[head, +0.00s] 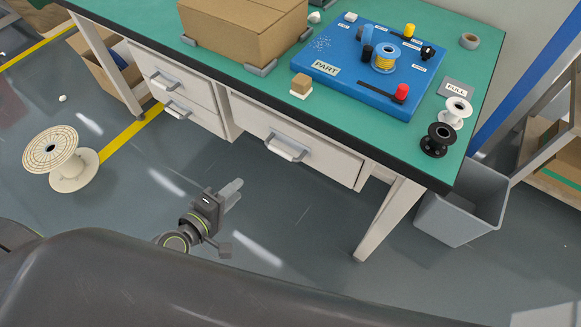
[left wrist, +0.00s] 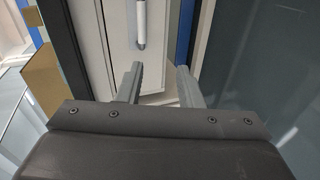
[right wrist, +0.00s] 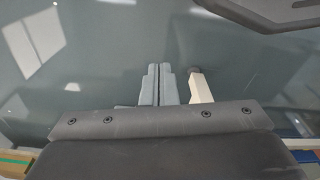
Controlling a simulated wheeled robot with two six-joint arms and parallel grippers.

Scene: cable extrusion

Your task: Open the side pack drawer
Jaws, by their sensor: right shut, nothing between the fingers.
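The green-topped bench has pale drawers with silver bar handles. Two are stacked at the left, an upper drawer (head: 172,75) and a lower drawer (head: 196,116); a wide drawer (head: 325,150) is in the middle. All look closed, and no label shows which is the side pack drawer. My left gripper (head: 234,188) is in front of and below the drawers, apart from them. In the left wrist view its fingers (left wrist: 160,72) are spread and empty, with a pale front and bar handle (left wrist: 140,25) beyond. My right gripper (right wrist: 159,69) is shut and empty, above the floor.
A cardboard box (head: 245,30), a blue tray (head: 340,75) and spools stand on the green top (head: 270,85). A pale spool (head: 57,160) lies on the floor at left. A grey bin (head: 460,210) stands at right. The floor before the drawers is mostly clear.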

